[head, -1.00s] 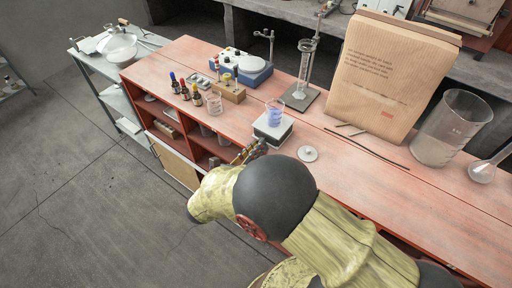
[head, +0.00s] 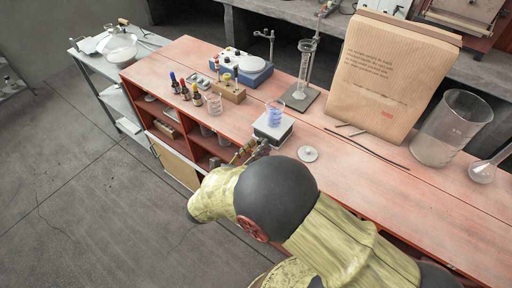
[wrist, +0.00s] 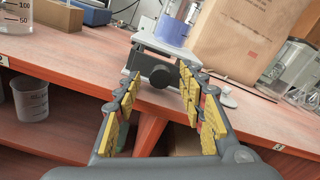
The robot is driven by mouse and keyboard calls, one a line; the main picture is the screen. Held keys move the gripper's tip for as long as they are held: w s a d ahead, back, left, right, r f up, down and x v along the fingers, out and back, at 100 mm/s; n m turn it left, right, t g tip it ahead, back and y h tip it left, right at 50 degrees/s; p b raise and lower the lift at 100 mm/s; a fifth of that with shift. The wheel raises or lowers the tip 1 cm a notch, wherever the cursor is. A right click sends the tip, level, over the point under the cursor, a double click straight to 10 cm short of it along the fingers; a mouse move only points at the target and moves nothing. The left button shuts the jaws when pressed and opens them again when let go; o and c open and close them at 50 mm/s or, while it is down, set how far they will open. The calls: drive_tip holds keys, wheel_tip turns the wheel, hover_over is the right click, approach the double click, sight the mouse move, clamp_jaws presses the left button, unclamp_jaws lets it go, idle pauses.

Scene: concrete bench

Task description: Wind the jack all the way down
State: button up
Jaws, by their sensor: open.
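The jack (head: 272,130) is a small lab jack with a pale top plate, near the front edge of the red bench. A beaker of blue liquid (head: 274,113) stands on it. In the wrist view the jack (wrist: 184,63) shows ahead, with its dark knob (wrist: 162,76) facing me. My gripper (wrist: 160,84) is open, its yellow-padded fingers to the left and right of the knob. I cannot tell whether either finger touches it.
A grey round lid-like piece (head: 308,153) lies right of the jack. A small beaker (head: 214,104) and dropper bottles (head: 185,91) stand to the left. A big paper bag (head: 385,75) and large beaker (head: 451,128) stand to the right. Open shelves lie below the bench edge.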

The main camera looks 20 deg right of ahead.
drive_tip(key=m, duration=0.4)
drive_tip(key=s+a+n+b, duration=0.3)
drive_tip(key=s+a+n, duration=0.1)
drive_tip(key=s+a, duration=0.3)
drive_tip(key=shift+a+b, duration=0.35)
drive_tip(key=shift+a, duration=1)
